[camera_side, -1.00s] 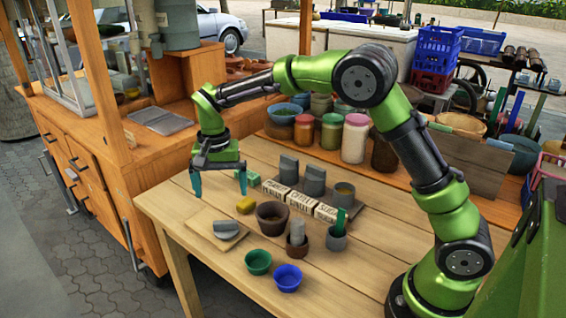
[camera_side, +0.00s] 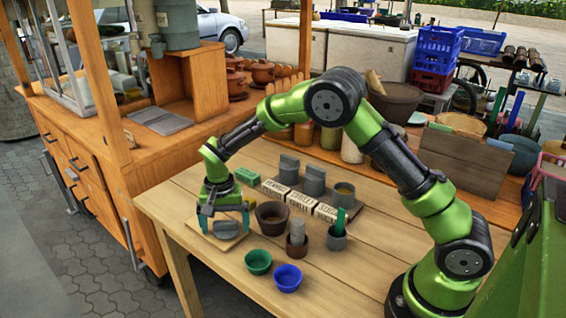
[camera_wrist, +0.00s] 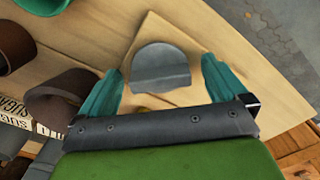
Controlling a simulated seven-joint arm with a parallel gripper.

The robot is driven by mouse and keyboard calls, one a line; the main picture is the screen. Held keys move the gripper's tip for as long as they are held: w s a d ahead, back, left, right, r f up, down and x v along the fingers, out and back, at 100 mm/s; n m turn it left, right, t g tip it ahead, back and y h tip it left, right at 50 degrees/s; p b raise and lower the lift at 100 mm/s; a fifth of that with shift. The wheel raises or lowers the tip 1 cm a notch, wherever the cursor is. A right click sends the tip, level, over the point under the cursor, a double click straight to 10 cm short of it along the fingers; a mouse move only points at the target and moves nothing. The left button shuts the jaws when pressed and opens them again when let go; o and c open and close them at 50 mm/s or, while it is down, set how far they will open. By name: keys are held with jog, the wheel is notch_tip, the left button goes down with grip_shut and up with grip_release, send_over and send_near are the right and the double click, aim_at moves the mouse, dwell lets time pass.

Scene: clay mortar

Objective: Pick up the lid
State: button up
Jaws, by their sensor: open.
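The lid (camera_side: 226,228) is a grey piece with a rounded, upright-looking part, lying on a small wooden board (camera_side: 212,241) at the table's near left. In the wrist view the lid (camera_wrist: 160,70) shows as a grey half-round shape on the pale board. My gripper (camera_side: 224,217) is open over it, pointing down, with one teal finger on each side of the lid. In the wrist view the gripper's fingers (camera_wrist: 162,67) stand apart with gaps beside the lid. I cannot tell whether the fingertips touch the board.
A brown bowl (camera_side: 270,217) stands close right of my gripper. A yellow piece (camera_wrist: 142,109) is mostly hidden by my gripper.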

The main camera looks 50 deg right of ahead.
jog(key=c, duration=1.1)
jog(key=shift+r, duration=0.1)
